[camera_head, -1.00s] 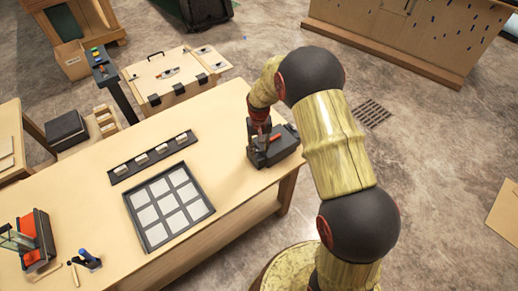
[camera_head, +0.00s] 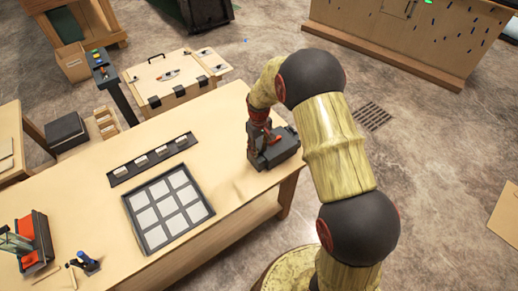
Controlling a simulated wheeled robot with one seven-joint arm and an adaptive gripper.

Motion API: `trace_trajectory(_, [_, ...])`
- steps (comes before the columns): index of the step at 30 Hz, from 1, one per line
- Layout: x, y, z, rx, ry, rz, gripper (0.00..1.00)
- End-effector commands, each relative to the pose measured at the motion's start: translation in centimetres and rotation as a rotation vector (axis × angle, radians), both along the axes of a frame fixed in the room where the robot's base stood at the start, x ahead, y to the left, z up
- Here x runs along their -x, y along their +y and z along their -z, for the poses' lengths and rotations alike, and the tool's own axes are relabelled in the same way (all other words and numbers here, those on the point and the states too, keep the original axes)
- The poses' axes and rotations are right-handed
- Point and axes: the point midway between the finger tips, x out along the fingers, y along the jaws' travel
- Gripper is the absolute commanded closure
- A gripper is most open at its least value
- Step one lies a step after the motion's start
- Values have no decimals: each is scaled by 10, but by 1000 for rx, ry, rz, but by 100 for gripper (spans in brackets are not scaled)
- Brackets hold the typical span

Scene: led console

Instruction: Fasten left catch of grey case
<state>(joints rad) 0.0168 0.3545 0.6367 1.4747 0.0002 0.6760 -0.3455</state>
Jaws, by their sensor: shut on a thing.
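The grey case (camera_head: 285,150) is a small dark block on the right end of the wooden table. A red catch (camera_head: 273,139) shows on its top, partly hidden by my gripper. My gripper (camera_head: 262,150) points down at the left part of the case and is shut on the catch. The fingertips are small and dark against the case, so the exact contact is hard to see. My arm covers part of the view right of the case.
A tray of pale squares (camera_head: 143,238) and a dark strip with several pale blocks (camera_head: 115,176) lie on the table (camera_head: 225,185). An orange-and-black device (camera_head: 42,238) stands far left. A wooden box with black latches (camera_head: 165,68) stands behind the table.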

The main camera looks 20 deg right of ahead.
Motion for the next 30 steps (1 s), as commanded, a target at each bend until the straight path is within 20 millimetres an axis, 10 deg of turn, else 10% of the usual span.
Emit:
trace_trajectory(9, [-2, 0, -1, 0, -4, -2, 91])
trace_trajectory(10, [-2, 0, -1, 0, -4, -2, 65])
trace_trajectory(19, [-1, 0, 0, 1, -1, -1, 48])
trace_trajectory(30, [-1, 0, -4, 0, -2, -1, 47])
